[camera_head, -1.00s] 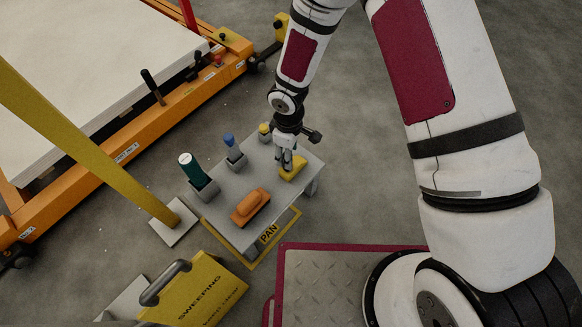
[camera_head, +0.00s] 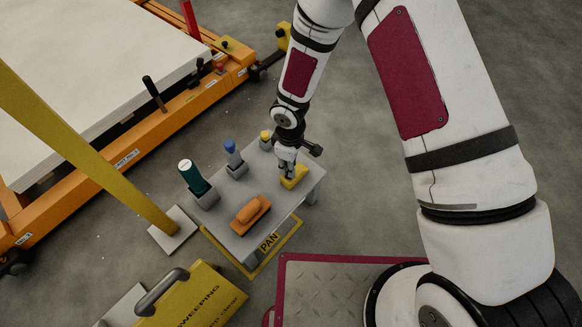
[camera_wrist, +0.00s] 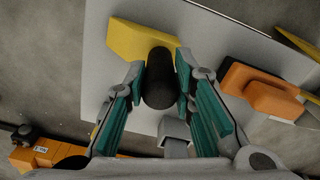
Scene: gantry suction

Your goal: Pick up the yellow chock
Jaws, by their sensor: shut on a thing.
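The yellow chock (camera_head: 297,180) is at the right part of the grey table (camera_head: 225,224), seemingly resting on its top. In the wrist view, its yellow body (camera_wrist: 143,39) shows beyond my fingertips. A dark rounded grip (camera_wrist: 160,82), which seems to be part of the chock, stands between the fingers. My gripper (camera_head: 287,168) is over the chock from above. In the wrist view, my gripper (camera_wrist: 161,75) is shut on this dark grip, with a finger against each side. The fingers hide part of the chock in the head view.
An orange block-like tool (camera_head: 250,213) lies near the table's front. A green cylinder (camera_head: 192,176), a blue-topped item (camera_head: 233,154) and a small yellow-topped item (camera_head: 265,139) stand in grey holders behind. A yellow post (camera_head: 100,150) rises at left, beside an orange gantry frame (camera_head: 190,105).

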